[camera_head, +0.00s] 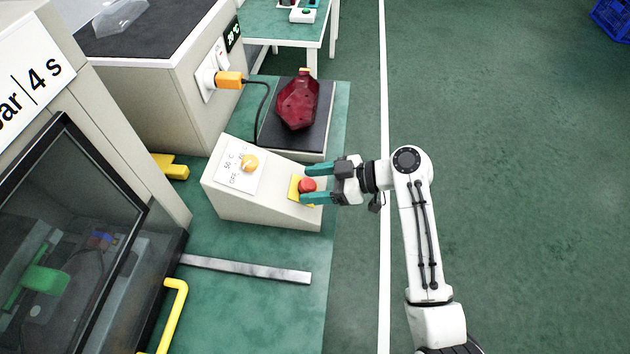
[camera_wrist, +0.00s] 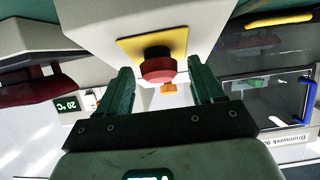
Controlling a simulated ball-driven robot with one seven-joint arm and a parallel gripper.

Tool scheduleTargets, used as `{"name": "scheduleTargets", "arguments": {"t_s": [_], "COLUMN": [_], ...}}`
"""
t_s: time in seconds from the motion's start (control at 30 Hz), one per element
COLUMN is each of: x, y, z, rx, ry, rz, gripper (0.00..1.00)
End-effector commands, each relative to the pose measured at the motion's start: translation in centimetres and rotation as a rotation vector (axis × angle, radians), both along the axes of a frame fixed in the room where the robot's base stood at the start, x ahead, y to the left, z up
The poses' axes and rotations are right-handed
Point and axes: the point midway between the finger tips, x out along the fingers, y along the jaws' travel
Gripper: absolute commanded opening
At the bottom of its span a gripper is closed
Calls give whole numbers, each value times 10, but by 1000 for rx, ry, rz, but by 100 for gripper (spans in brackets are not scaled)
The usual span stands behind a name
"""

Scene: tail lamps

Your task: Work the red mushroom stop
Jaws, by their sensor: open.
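The red mushroom stop (camera_head: 307,185) sits on a yellow plate (camera_head: 294,187) at the right end of a sloped beige control box (camera_head: 262,204). My gripper (camera_head: 312,183) is open, with its two teal fingers on either side of the red button in the head view. In the wrist view the red button (camera_wrist: 158,66) shows between the open fingers (camera_wrist: 159,88), in front of its yellow plate (camera_wrist: 128,48). I cannot tell whether the fingers touch it. An orange knob (camera_head: 249,163) with a temperature scale and OFF mark is on the same box.
A dark red lamp part (camera_head: 298,100) lies on a black pad behind the control box. A metal bar (camera_head: 246,269) lies on the green bench in front. A machine with a dark window (camera_head: 75,240) and yellow handle (camera_head: 172,310) stands left.

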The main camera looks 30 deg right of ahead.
Motion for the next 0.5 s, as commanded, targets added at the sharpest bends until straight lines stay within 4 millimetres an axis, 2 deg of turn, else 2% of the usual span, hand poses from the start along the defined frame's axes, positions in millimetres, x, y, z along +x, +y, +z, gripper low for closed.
{"name": "scheduleTargets", "arguments": {"t_s": [0.2, 0.5], "x": [0, 0], "y": [0, 0], "z": [0, 0], "rx": [0, 0], "ry": [0, 0], "rz": [0, 0], "gripper": [67, 38]}}
